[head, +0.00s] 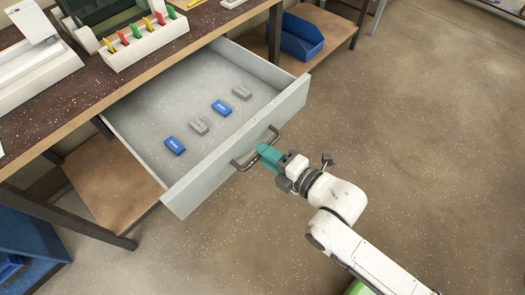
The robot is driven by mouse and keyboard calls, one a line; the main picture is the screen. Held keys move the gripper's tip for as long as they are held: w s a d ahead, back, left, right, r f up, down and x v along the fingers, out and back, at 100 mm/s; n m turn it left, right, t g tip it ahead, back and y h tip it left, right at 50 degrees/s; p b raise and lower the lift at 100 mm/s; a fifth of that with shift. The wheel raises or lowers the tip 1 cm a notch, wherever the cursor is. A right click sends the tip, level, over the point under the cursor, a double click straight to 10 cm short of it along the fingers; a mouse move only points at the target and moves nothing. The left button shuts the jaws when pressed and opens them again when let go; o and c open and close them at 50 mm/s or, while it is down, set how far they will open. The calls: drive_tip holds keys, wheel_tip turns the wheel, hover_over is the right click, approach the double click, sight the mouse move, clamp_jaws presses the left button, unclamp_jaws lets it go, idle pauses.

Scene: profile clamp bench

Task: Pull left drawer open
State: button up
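The left drawer (186,186) is a light grey drawer under the bench top, and it stands well out from the bench. Inside lie two blue blocks (222,108) and two grey blocks (199,127). A dark bar handle (242,165) is on its front panel. My gripper (268,153), with teal fingers, is at the handle's middle. The fingers overlap the bar in this view. From this angle I cannot tell whether they are closed around it.
The bench top (200,34) carries a white rack (145,46) with several coloured pieces and a white device (35,65) at left. A blue bin (301,36) sits on the lower shelf (335,22). Another blue container (30,240) stands lower left. The floor (430,120) at right is clear.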

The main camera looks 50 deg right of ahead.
drive_tip(key=v, duration=0.9)
drive_tip(key=shift+f, duration=0.1)
idle(0.3)
wheel_tip(320, 180, down, 5)
drive_tip(key=m+g+p, duration=0.4)
drive_tip(key=m+g, duration=0.3)
drive_tip(key=m, duration=0.2)
drive_tip(key=shift+s+r+m+g+p, duration=0.25)
drive_tip(key=shift+s+m+g+p, duration=0.25)
drive_tip(key=shift+s+m+g, duration=0.65)
drive_tip(key=shift+s+r+m+g+p, duration=0.25)
drive_tip(key=shift+s+m+g+p, duration=0.3)
drive_tip(key=shift+m+g, duration=1.15)
drive_tip(key=shift+s+r+m+g+p, duration=0.35)
drive_tip(key=shift+s+m+g, duration=0.55)
drive_tip(key=shift+m, duration=0.95)
drive_tip(key=shift+f, duration=0.1)
idle(0.8)
